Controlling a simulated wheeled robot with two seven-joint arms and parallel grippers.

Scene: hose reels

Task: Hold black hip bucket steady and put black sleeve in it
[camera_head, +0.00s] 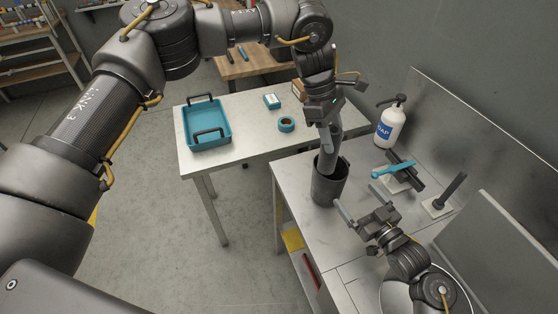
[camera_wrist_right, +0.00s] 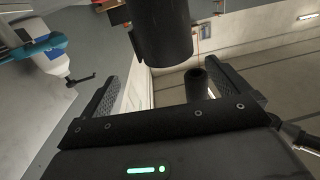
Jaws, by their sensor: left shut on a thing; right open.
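The black hip bucket (camera_head: 328,191) stands upright on the metal table in the head view; it also shows in the right wrist view (camera_wrist_right: 165,30). My left gripper (camera_head: 326,122) is above the bucket, shut on the dark sleeve (camera_head: 328,156), which points down over the bucket's mouth. In the right wrist view the sleeve's hollow end (camera_wrist_right: 196,78) appears clear of the bucket's rim. My right gripper (camera_head: 359,205) is open beside the bucket, at its lower right. In the wrist view its two fingers (camera_wrist_right: 168,88) are apart, with nothing gripped. The bucket's inside is mostly hidden.
A soap bottle (camera_head: 390,127), a teal tool (camera_head: 392,172) and a dark upright post (camera_head: 452,190) stand right of the bucket, before a metal backsplash.

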